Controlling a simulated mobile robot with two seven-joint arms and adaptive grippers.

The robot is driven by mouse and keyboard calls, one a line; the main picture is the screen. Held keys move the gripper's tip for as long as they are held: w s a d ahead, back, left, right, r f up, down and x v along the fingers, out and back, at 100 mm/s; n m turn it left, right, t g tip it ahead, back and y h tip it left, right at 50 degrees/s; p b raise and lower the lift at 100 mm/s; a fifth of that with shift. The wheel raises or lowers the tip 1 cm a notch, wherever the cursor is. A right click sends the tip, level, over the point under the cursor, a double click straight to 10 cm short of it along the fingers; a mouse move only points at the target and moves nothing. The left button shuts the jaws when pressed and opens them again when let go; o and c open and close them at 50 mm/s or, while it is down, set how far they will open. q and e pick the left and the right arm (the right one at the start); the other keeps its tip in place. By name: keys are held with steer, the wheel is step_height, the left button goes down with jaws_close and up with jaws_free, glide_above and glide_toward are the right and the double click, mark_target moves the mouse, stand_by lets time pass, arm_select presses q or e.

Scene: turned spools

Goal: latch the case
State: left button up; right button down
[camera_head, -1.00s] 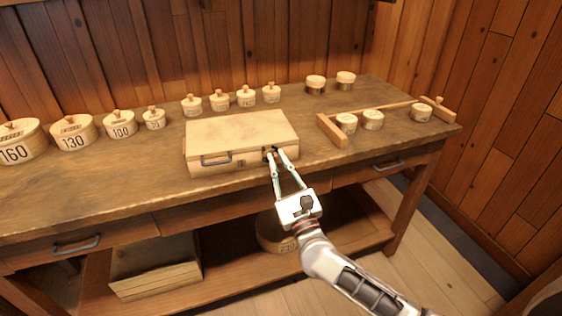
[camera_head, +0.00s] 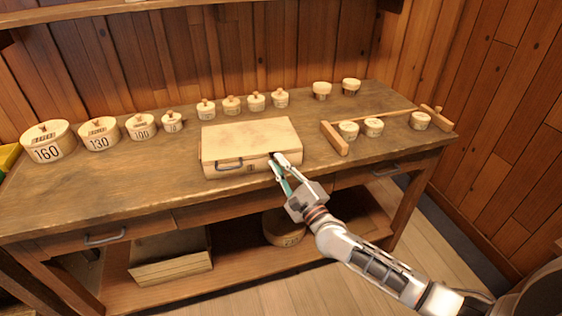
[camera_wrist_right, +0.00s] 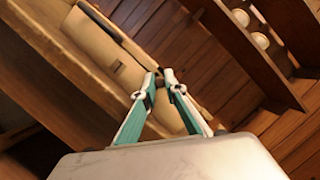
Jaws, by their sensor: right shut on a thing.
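The case (camera_head: 248,134) is a pale wooden box near the front of the workbench. Its lid looks down, and a dark handle (camera_head: 229,163) is on its front. My right gripper (camera_head: 276,163) is at the right part of the case's front. In the right wrist view, its fingertips (camera_wrist_right: 160,80) close on a small dark piece at the case front (camera_wrist_right: 100,45), which looks like the latch. The fingers hide most of that piece, so its position cannot be told. My left gripper is not in view.
Lidded round boxes, such as the one marked 160 (camera_head: 47,142), stand along the back left of the workbench (camera_head: 80,190). A wooden rack (camera_head: 335,138) with several spools (camera_head: 373,127) lies right of the case. A drawer handle (camera_head: 105,238) sticks out below.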

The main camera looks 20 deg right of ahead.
stand_by(0.5)
steer(key=c, duration=2)
jaws_free()
steer(key=shift+a, duration=0.1)
steer(key=shift+c, duration=0.2)
steer(key=v, duration=1.2)
steer(key=shift+r, duration=0.1)
